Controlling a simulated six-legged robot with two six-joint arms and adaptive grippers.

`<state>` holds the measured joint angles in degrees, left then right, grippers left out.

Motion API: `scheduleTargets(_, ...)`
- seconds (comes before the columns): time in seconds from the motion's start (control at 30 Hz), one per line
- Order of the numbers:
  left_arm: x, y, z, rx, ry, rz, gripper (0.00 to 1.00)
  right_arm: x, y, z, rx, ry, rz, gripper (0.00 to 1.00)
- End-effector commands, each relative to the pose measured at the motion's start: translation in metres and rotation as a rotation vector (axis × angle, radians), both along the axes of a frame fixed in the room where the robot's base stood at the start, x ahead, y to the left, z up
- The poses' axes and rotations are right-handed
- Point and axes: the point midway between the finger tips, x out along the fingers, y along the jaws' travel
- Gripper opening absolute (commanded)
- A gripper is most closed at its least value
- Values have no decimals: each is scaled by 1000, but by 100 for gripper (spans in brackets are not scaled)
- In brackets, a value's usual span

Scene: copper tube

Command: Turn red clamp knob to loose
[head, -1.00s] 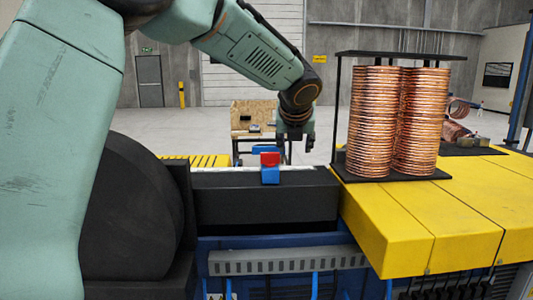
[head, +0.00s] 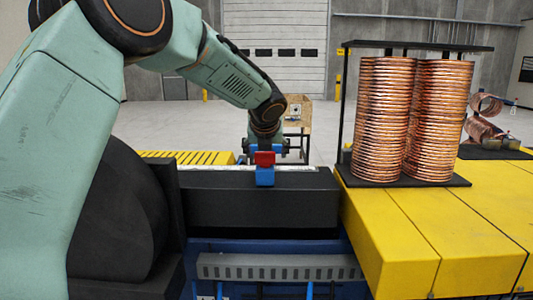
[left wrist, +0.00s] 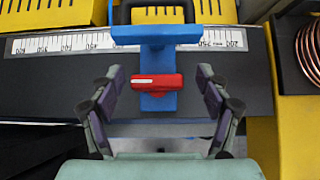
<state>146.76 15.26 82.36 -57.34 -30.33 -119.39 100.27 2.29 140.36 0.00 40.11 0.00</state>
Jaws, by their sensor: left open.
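The red clamp knob (head: 264,158) sits on a blue clamp (head: 265,177) at the black beam with the white ruler. In the left wrist view the red knob (left wrist: 157,82) lies crosswise on the blue clamp (left wrist: 158,101), in the middle between my fingers. My left gripper (left wrist: 163,100) is open, with one finger on each side of the knob and gaps to both. My right gripper is not in view.
The black beam (head: 215,205) carries a white ruler (left wrist: 62,44). Stacked copper coils (head: 380,120) stand on a black rack to the right, on a yellow table (head: 390,230). The floor behind the beam is mostly clear.

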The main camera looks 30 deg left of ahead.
Motion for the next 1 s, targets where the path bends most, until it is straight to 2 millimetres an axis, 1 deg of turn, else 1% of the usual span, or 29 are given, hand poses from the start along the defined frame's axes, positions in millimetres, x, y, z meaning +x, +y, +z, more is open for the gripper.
scheduleTargets(0.13,6,3,-7,0,-1,-4,76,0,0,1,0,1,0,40)
scheduleTargets(0.43,7,5,-8,-1,-2,-3,76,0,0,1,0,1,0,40)
scheduleTargets(1.0,9,5,-8,0,-1,1,28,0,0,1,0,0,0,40)
